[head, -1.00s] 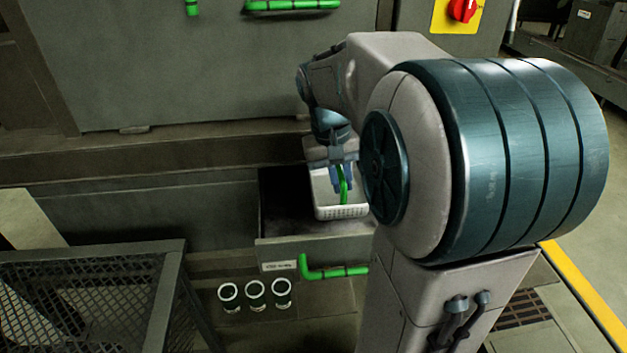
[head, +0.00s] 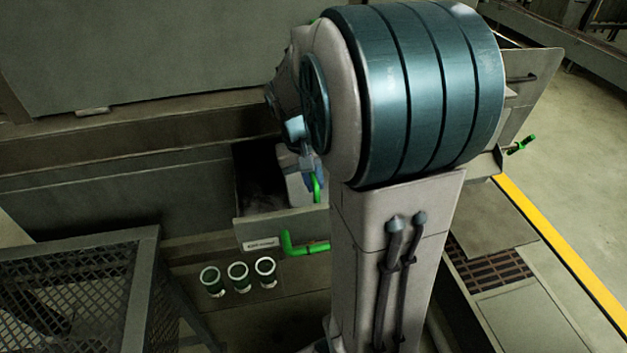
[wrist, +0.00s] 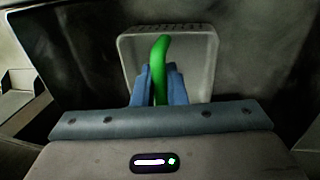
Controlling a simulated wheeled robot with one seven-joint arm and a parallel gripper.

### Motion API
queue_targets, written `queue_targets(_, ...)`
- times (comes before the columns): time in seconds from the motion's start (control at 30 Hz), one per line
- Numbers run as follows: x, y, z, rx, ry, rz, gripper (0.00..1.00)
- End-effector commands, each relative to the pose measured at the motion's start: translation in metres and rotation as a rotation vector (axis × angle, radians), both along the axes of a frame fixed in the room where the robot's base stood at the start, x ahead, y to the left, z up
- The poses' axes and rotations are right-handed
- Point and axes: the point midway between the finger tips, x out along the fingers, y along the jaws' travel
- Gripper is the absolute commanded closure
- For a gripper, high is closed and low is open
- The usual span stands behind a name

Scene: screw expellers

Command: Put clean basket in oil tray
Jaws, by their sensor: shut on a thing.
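The white basket (head: 294,188) is in or just over the right part of the open, dark-lined oil tray (head: 281,226), a grey drawer with a label and a green handle on its front. I cannot tell whether the basket touches the tray floor. My gripper (head: 311,178) is at the basket, partly hidden behind my arm. In the wrist view the blue fingers of my gripper (wrist: 160,86) are shut on the basket's upright green handle (wrist: 161,52), with the basket's pale inside (wrist: 196,52) behind it.
A mesh-sided frame (head: 75,290) stands at the lower left. Three round green-and-white cups (head: 238,276) stand in front of the tray. The grey machine wall (head: 150,60) rises behind. Open floor with a yellow line (head: 560,245) lies at the right.

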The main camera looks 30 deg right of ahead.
Motion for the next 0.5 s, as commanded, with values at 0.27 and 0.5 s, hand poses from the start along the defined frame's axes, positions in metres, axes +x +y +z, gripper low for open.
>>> queue_targets(0.27, 0.0002, -0.0001, -0.0015, 0.000, -0.001, 0.000, 1.00)
queue_targets(0.5, 0.0001, -0.0001, -0.0020, 0.000, 0.000, 0.000, 0.66)
